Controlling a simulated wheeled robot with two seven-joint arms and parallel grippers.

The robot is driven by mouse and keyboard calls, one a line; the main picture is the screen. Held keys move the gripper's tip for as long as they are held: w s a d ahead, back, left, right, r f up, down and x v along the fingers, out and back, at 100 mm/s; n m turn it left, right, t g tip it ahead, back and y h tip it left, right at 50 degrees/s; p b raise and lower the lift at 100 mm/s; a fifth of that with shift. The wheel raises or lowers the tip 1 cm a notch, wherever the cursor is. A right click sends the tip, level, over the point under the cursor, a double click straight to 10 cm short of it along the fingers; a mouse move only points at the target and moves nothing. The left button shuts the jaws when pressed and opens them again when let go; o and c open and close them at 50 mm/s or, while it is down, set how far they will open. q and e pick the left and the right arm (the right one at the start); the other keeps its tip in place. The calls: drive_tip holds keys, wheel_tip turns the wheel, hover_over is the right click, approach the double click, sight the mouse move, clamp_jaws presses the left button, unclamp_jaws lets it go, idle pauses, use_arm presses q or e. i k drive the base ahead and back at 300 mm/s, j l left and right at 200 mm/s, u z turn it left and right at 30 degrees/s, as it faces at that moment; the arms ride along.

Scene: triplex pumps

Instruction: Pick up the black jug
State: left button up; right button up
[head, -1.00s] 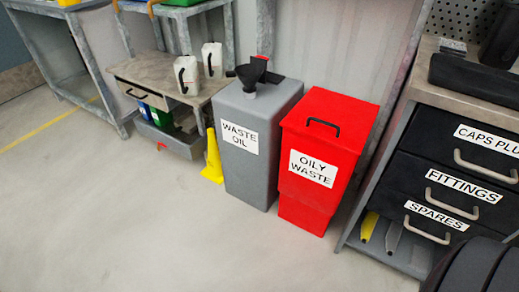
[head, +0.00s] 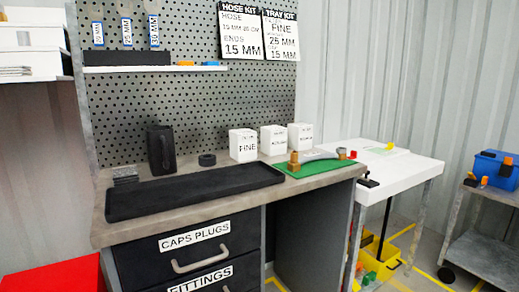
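The black jug (head: 161,150) stands upright at the back left of the workbench top, in front of the pegboard. It is dark, with a handle on its right side. A long black tray (head: 200,190) lies in front of it along the bench edge. Neither of my grippers shows in the head view.
The workbench (head: 107,230) has drawers below. White boxes (head: 243,145), a black ring (head: 207,160), a small grey block (head: 125,175) and a green mat (head: 300,163) are on it. A red bin (head: 55,277) stands at lower left. A white table (head: 395,172) is to the right.

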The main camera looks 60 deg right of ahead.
sight(160, 138)
drive_tip(key=z, duration=1.15)
drive_tip(key=j, duration=0.3)
drive_tip(key=i+u, duration=0.05)
